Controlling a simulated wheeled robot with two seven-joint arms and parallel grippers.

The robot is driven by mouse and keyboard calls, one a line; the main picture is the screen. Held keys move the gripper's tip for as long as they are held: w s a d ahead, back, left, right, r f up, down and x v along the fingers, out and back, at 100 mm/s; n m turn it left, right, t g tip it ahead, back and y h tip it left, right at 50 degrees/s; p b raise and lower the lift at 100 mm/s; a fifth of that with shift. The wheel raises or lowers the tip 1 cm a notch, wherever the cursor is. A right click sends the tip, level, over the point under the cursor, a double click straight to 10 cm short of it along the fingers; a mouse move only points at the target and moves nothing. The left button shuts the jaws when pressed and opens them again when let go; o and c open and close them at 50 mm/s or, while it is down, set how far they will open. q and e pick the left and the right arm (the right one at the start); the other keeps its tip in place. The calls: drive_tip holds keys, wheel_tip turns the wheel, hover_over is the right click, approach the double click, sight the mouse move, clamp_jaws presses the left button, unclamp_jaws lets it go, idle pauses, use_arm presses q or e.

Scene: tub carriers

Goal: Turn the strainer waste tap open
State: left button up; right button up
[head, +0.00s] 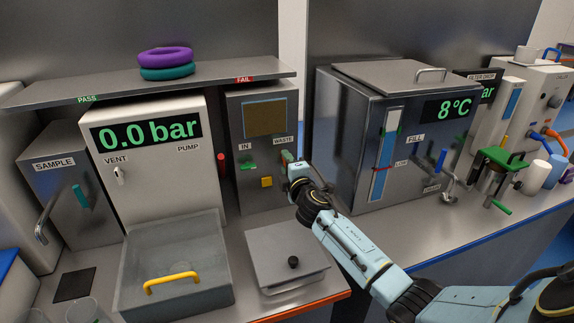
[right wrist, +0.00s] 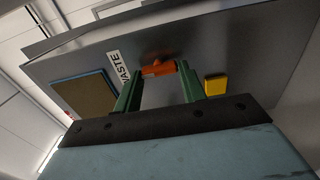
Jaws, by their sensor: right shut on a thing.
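The strainer is a grey steel box (head: 250,195) with a brown window, an IN label and a WASTE label (head: 282,140). Its waste tap sits under the WASTE label and is mostly hidden by my right gripper in the head view. In the right wrist view the tap's orange-red handle (right wrist: 158,69) lies between the tips of two green fingers. My right gripper (head: 289,157) is shut on this handle, and it also shows in the right wrist view (right wrist: 160,72). My left gripper is not in view.
A green IN tap (head: 248,166) and a yellow knob (head: 266,182) are on the strainer front. A lidded tray (head: 285,258) stands below. The 8 °C tank (head: 345,120) stands close to the right. A purple ring (head: 165,56) lies on the shelf above.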

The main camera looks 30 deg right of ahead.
idle(0.5)
drive_tip(key=o, duration=1)
drive_tip(key=shift+s, duration=0.1)
drive_tip(key=p+v, duration=0.1)
drive_tip(key=v, duration=1.2)
drive_tip(key=shift+s+a, duration=0.1)
